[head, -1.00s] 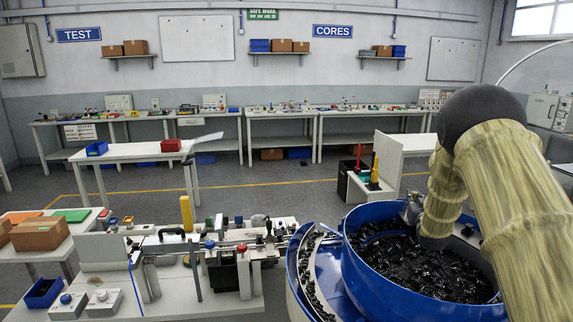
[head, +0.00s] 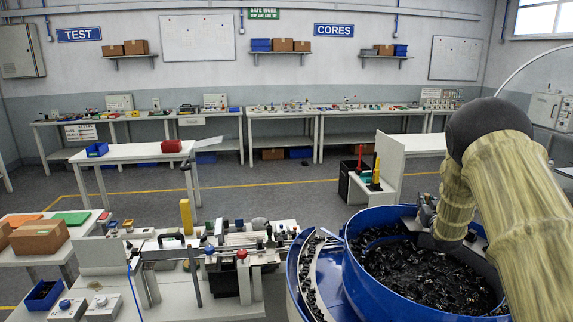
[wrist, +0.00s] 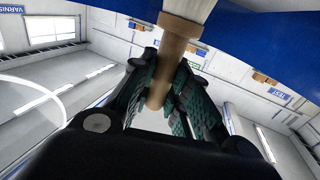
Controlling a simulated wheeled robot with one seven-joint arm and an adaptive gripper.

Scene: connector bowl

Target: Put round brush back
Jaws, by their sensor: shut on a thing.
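In the wrist view, my gripper (wrist: 169,74) is shut on the round brush (wrist: 165,80). Its tan, rounded handle lies between the dark green finger pads, with a brown collar and a pale part beyond the fingertips. The bristles are not clear to see. In the head view, my gripper (head: 427,212) is at the far side of the blue bowl (head: 357,268), near its rim and partly hidden by my arm. The brush cannot be made out there.
The bowl holds many small black parts (head: 420,280). A curved blue track (head: 305,275) runs along its left side. A bench with fixtures (head: 215,250) stands to the left. A white stand with red and yellow tools (head: 376,175) stands behind the bowl.

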